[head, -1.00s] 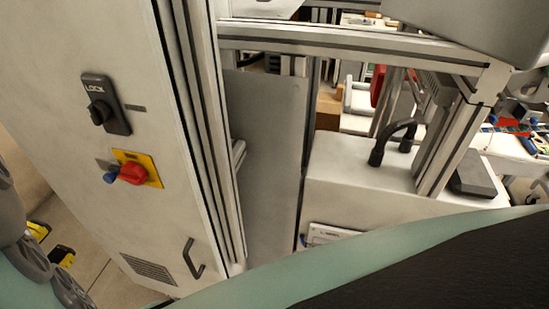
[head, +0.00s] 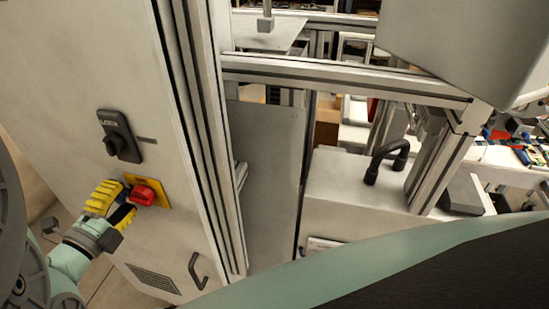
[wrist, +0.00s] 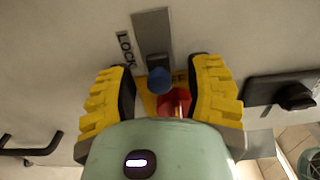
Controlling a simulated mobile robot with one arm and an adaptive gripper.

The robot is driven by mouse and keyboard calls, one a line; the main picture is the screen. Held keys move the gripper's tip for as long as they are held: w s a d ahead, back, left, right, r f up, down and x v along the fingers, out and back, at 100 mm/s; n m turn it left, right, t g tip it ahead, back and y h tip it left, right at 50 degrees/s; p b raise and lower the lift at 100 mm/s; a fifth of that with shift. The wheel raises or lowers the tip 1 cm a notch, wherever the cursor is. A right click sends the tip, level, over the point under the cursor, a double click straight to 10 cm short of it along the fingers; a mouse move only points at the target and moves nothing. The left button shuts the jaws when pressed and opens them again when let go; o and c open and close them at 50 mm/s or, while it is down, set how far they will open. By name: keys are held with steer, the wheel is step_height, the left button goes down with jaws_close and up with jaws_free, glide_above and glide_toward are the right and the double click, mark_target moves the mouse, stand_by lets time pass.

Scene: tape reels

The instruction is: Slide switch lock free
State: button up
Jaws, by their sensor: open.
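In the wrist view, a blue knob (wrist: 159,80) sits at the end of a grey metal strip (wrist: 152,32) with a LOCK label (wrist: 125,50) beside it. The red switch (wrist: 176,103) on its yellow plate is right below the knob, partly hidden by my wrist. My gripper (wrist: 163,70) is open, its yellow fingers on either side of the blue knob and apart from it. In the head view, my gripper (head: 114,206) is just left of the red switch (head: 143,194) and hides the blue knob.
A black rotary switch (head: 120,137) marked LOCK is on the panel above; it also shows in the wrist view (wrist: 290,97). A black handle (head: 195,270) and a vent (head: 153,279) are lower on the panel. A metal frame (head: 345,75) stands to the right.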

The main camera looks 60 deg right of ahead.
steer(key=shift+o, duration=0.4)
steer(key=shift+d, duration=0.1)
jaws_close()
